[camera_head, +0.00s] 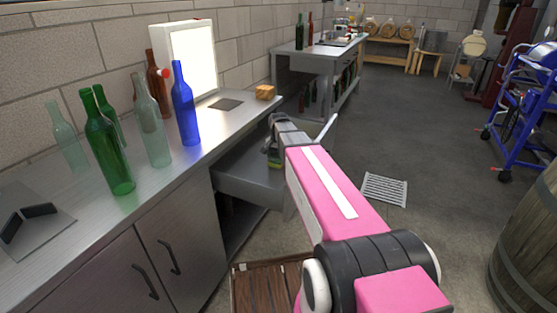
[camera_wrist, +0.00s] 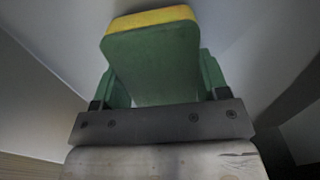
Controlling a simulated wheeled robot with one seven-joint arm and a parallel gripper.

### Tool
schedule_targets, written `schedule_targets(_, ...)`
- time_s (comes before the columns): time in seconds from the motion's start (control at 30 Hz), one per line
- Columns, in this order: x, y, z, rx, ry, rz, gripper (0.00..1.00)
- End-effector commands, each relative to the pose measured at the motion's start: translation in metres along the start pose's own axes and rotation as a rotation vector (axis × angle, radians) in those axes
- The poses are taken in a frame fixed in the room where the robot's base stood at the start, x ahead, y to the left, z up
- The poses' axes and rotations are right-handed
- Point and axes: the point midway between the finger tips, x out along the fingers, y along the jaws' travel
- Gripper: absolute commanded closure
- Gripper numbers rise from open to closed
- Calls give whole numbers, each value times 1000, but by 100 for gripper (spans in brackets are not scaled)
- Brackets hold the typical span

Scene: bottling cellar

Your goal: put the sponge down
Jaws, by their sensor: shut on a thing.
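The sponge (camera_wrist: 152,55) is green with a yellow layer. In the wrist view it sits between the two green fingers of my gripper (camera_wrist: 155,82), which is shut on it. In the head view my gripper (camera_head: 274,152) reaches to the open grey drawer (camera_head: 240,178) under the counter. Only a small yellow-green bit of the sponge (camera_head: 274,164) shows there, at or above the drawer's back right part. My arm hides some of the drawer. I cannot tell whether the sponge touches the drawer's floor. Plain grey surfaces surround the sponge in the wrist view.
The steel counter (camera_head: 110,215) bears several bottles, including a blue bottle (camera_head: 185,105), a lit white panel (camera_head: 190,60), a dark flat pad (camera_head: 226,104) and a wooden block (camera_head: 265,92). A wooden crate (camera_head: 240,275) stands low in front. A barrel (camera_head: 527,250) stands right.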

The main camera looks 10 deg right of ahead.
Motion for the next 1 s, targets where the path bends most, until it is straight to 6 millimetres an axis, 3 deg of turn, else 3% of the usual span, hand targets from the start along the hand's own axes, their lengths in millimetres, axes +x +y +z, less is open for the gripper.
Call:
schedule_targets(0.43, 10, 0, 0, 0, 0, 0, 54)
schedule_targets(0.47, 10, 0, 0, 0, 0, 0, 23)
schedule_targets(0.5, 10, 0, 0, 0, 0, 0, 10)
schedule_targets(0.53, 9, 0, 0, 0, 0, 0, 7)
schedule_targets(0.83, 8, 0, 0, 0, 0, 0, 7)
schedule_targets(1.0, -6, 0, 0, 0, 1, -1, 7)
